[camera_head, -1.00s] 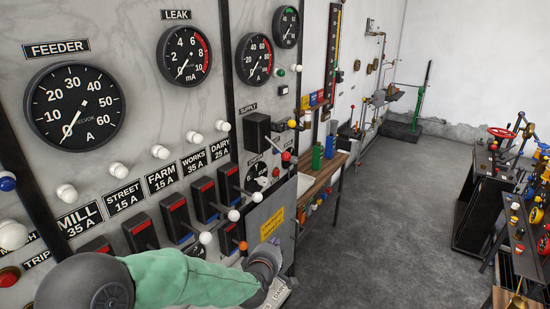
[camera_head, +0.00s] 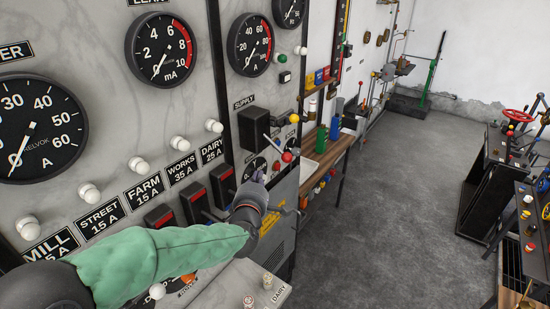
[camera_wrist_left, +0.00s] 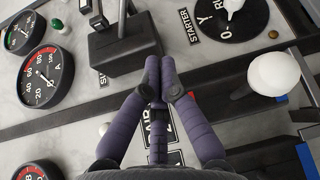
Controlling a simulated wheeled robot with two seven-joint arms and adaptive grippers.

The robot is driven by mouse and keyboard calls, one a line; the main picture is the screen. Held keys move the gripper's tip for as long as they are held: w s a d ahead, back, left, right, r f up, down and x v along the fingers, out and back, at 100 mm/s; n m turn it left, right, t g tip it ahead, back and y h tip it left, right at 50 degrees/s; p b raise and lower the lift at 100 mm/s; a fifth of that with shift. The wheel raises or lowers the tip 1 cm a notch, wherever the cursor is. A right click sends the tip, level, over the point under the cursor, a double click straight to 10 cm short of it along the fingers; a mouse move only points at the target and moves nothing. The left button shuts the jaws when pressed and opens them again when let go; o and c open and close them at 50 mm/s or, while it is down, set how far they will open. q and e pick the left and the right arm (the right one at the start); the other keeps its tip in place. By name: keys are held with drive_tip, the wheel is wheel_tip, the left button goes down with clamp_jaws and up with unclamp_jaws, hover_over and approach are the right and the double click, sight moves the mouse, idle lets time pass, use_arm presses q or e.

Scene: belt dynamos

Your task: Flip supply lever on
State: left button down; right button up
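The supply switch is a black box (camera_head: 254,127) under the SUPPLY label (camera_head: 244,102) on the grey panel. Its lever slants down and right, ending in a red ball (camera_head: 287,157). In the left wrist view the box (camera_wrist_left: 123,42) is just beyond the fingers and the grey lever rod (camera_wrist_left: 97,16) runs off the top edge; the ball is out of that view. My left gripper (camera_head: 258,177) is below the box and lower left of the ball, apart from the ball. Its purple fingertips (camera_wrist_left: 160,66) are together, with nothing seen between them. My right gripper is not in view.
The STARTER dial (camera_wrist_left: 231,18) lies right of the supply box, and a white ball handle (camera_wrist_left: 274,73) is close to the fingers. Black breaker switches (camera_head: 193,203) line the panel. A wooden bench (camera_head: 325,163) stands beyond.

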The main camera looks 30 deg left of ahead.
sight(277, 148)
use_arm(q)
drive_tip(key=w+p, duration=0.3)
drive_tip(key=w, duration=0.6)
drive_tip(key=shift+w+a+f, duration=0.2)
drive_tip(key=shift+w, duration=0.15)
